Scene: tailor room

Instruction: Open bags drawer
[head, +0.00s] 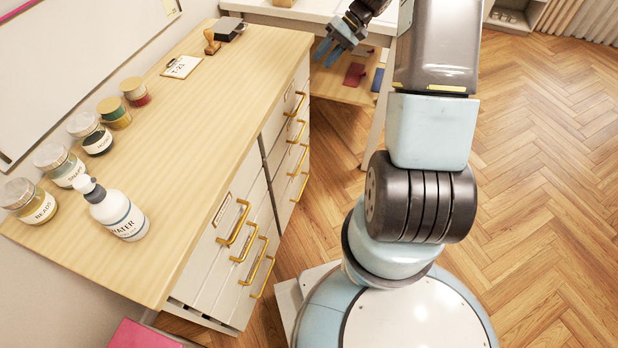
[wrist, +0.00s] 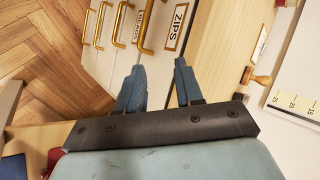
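A wooden-topped cabinet (head: 215,110) has white drawers with gold handles in a near and a far column. No label that I can read says bags. In the wrist view, the top drawer's label (wrist: 176,27) reads ZIPS, and the label below it (wrist: 138,22) is only partly readable. The drawers look shut. My gripper (head: 329,52) is beyond the far end of the cabinet, above a low wooden shelf. In the wrist view, my gripper (wrist: 157,82) has its two blue fingers apart with nothing between them, pointing toward the far drawer column without visible contact.
A white table with a low shelf (head: 345,88) stands behind. The wooden floor (head: 545,190) to the right is clear.

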